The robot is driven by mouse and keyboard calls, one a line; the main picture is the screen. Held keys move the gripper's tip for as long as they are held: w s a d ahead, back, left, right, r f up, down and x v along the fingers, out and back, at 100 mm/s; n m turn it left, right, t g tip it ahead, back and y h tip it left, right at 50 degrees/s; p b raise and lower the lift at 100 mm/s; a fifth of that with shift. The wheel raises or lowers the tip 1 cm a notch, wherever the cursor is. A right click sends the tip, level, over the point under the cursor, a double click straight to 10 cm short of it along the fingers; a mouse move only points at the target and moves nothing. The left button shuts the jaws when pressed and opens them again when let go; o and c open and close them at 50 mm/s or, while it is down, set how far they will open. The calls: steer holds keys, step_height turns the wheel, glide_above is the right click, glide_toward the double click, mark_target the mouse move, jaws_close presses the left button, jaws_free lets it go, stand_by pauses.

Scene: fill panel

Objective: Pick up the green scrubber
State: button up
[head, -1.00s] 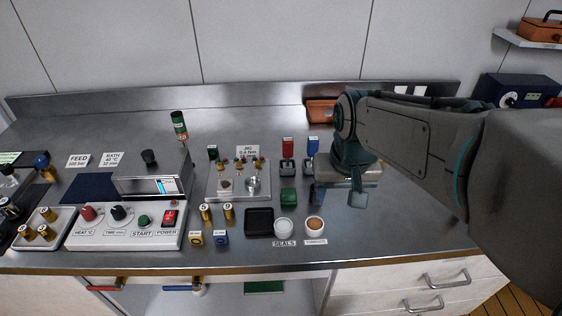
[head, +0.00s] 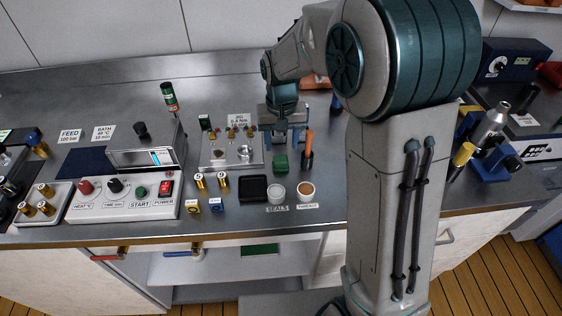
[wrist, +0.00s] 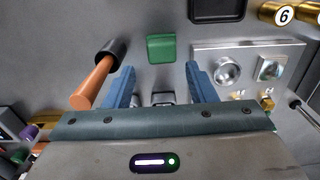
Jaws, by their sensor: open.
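The green scrubber (head: 281,162), a small green block, lies on the steel worktop between the jig plate and an orange-handled tool. It also shows in the wrist view (wrist: 161,47), top centre, just beyond the fingertips. My gripper (head: 282,139) hangs over the worktop close behind the scrubber as seen from the head. In the wrist view my gripper (wrist: 160,78) has its two blue fingers wide apart with nothing between them. The scrubber lines up with the gap between the fingers and appears untouched.
A black tray (head: 253,188) and two small bowls, white (head: 277,192) and orange-filled (head: 306,190), sit in front.

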mark_target(281, 159)
steer(key=shift+s+a+f+p, duration=0.1)
steer(key=shift+f+p, duration=0.2)
steer(key=shift+f, duration=1.5)
steer(key=shift+a+f+p, duration=0.1)
steer(key=shift+f+p, duration=0.2)
steer(key=shift+f, duration=1.45)
steer(key=c, duration=0.7)
